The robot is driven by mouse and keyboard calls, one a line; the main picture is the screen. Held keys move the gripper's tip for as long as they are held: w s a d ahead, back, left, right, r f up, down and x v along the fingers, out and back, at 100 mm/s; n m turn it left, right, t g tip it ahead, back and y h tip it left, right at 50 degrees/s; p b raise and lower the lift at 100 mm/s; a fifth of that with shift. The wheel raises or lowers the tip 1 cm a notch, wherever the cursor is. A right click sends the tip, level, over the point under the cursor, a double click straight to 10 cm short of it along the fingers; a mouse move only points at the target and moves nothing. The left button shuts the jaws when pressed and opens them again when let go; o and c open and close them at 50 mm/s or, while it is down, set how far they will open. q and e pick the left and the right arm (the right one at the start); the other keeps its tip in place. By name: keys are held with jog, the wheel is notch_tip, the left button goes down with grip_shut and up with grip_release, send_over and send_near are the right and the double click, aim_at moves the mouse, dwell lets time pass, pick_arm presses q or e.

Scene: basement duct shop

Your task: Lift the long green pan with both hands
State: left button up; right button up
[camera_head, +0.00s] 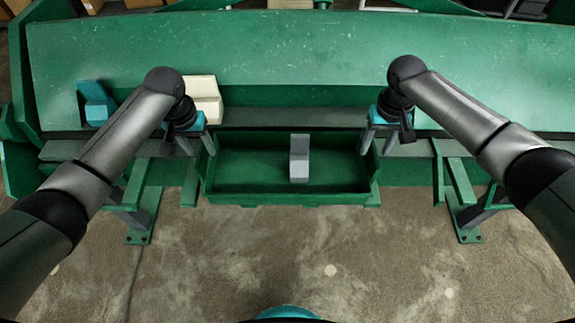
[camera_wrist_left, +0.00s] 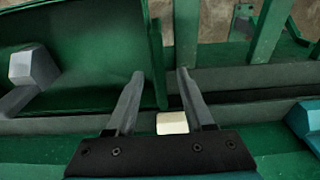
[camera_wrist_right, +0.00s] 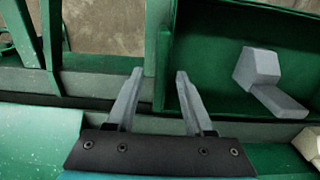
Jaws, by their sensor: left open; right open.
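The long green pan (camera_head: 245,193) lies level in front of the green bench, with a grey angular block (camera_head: 299,160) inside it right of the middle. My left gripper (camera_head: 198,146) is open over the pan's left end. In the left wrist view the pan's end wall (camera_wrist_left: 157,65) runs between the two fingers. My right gripper (camera_head: 376,142) is open over the pan's right end. In the right wrist view that end wall (camera_wrist_right: 163,65) shows between the fingers. Neither gripper is closed on the wall. I cannot tell whether any finger touches it.
A cream block (camera_head: 206,97) stands behind my left gripper, and a teal block (camera_head: 95,102) stands farther left. The green sloped bench panel (camera_head: 290,55) spans the back. Green metal feet (camera_head: 140,222) stand on both sides. The concrete floor (camera_head: 300,260) in front is clear.

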pick_arm(q)
jog(key=shift+f, duration=0.75)
pick_arm(e)
jog(key=shift+f, duration=0.75)
pick_arm(q)
grip_shut()
pick_arm(e)
grip_shut()
pick_arm(q)
jog(key=shift+w+r, duration=0.1)
jog(key=shift+w, duration=0.05)
pick_arm(e)
jog(key=shift+w+r, duration=0.1)
